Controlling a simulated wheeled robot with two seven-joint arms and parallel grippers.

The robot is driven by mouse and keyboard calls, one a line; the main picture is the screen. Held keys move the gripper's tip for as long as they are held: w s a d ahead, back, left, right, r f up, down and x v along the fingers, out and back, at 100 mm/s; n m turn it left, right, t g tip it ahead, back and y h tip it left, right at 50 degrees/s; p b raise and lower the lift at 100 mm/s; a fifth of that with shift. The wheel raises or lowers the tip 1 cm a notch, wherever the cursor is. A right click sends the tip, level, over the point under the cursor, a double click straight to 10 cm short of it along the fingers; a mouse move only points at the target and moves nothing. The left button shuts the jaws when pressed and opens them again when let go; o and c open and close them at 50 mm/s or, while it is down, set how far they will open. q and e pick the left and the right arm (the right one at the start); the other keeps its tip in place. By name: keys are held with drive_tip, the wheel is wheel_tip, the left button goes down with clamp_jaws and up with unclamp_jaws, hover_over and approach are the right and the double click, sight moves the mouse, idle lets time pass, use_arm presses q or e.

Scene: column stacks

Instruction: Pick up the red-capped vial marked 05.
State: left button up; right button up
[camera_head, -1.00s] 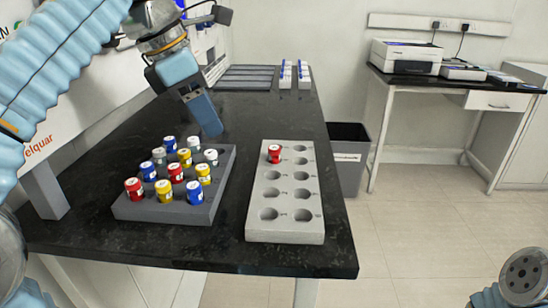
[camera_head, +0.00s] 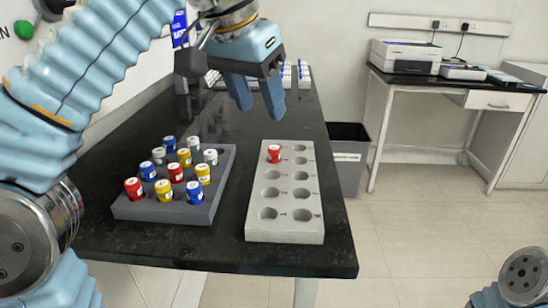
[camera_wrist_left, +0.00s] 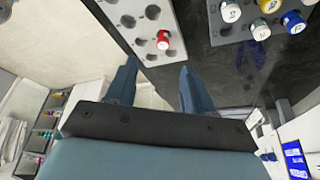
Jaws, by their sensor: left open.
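Two red-capped vials stand in the dark rack (camera_head: 205,212), one at its front left (camera_head: 133,188) and one near its middle (camera_head: 176,173). A third red-capped vial (camera_head: 274,153) stands in the light grey rack (camera_head: 285,234), at its far left; it also shows in the wrist view (camera_wrist_left: 163,41). I cannot read the numbers on these caps. My left gripper (camera_head: 258,108) is open and empty, in the air above the far end of the light rack, apart from every vial. My right gripper is out of view.
Blue, yellow and pale-capped vials, such as a yellow one (camera_head: 164,190), crowd around the red ones in the dark rack. The other holes of the light rack are empty. Black counter (camera_head: 238,165) lies bare between the racks. A dark bin (camera_head: 348,155) stands beyond the right edge.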

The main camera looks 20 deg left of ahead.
use_arm(q)
hover_over(273, 148)
drive_tip(key=s, duration=0.3)
wheel_tip(273, 148, down, 5)
drive_tip(key=shift+w+a, duration=0.15)
drive_tip(key=shift+w+a+x, duration=0.15)
drive_tip(key=shift+x, duration=1.2)
drive_tip(key=shift+w+a+x, duration=0.1)
drive_tip(key=shift+a+x, duration=0.05)
drive_tip(key=shift+x, duration=1.15)
drive_tip(key=shift+d, duration=0.1)
clamp_jaws()
